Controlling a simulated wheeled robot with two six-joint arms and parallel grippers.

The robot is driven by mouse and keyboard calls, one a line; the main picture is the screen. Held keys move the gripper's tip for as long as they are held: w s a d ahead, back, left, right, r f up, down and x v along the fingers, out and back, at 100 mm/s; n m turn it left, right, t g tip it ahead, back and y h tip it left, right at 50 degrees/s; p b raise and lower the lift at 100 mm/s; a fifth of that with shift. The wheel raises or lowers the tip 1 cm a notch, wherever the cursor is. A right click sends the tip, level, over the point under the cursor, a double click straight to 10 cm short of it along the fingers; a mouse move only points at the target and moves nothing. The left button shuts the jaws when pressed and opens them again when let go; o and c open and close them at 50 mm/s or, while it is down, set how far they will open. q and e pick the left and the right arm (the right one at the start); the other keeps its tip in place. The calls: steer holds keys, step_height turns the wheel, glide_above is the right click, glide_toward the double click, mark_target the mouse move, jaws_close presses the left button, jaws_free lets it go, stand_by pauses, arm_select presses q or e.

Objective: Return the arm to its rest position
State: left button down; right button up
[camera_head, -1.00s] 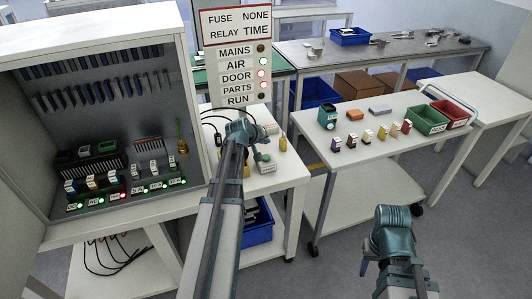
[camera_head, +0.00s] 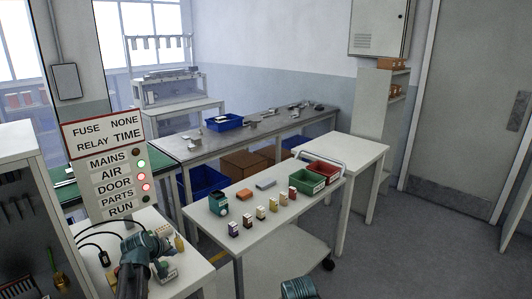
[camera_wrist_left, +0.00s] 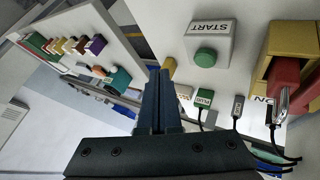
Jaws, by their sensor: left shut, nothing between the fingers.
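My left gripper (camera_head: 158,246) is over the white side table (camera_head: 195,273) at the lower left of the head view. In the left wrist view its two dark fingers (camera_wrist_left: 160,78) lie together, shut and empty. A START box with a green button (camera_wrist_left: 205,57) is beside the fingertips in that view, apart from them. Of my right arm only a teal upper part (camera_head: 298,288) shows at the bottom edge of the head view; its gripper jaws are not visible.
Cables with tagged plugs (camera_wrist_left: 203,99) and a yellow and red switch (camera_wrist_left: 288,72) are near the left gripper. The cabinet (camera_head: 30,190) and sign panel (camera_head: 103,165) stand left. A cart (camera_head: 275,232) carries small coloured blocks and green and red bins. Floor is open at right.

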arm_select(q)
steer(key=s+d+f+m+g, duration=0.1)
steer(key=s+d+m+g, duration=0.1)
steer(key=s+d, duration=0.35)
steer(key=s+d+f+m+g+h, duration=0.1)
steer(key=s+d+f+m, duration=0.1)
steer(key=d, duration=0.7)
steer(key=s+d+f+m+g, duration=0.1)
steer(key=s+d+m+g, duration=0.15)
steer(key=d, duration=0.55)
steer(key=s+d+m+g+y, duration=0.1)
steer(key=s+d, duration=0.3)
steer(key=s, duration=0.4)
steer(key=s+d+f+m+g+y, duration=0.1)
steer(key=s+d+m+g+y, duration=0.1)
steer(key=s+d+m, duration=0.2)
steer(key=s+d, duration=0.1)
steer(key=s, duration=0.2)
steer(key=shift+s+d+f, duration=0.15)
steer(key=shift+s+f, duration=0.05)
steer(key=shift+s, duration=0.15)
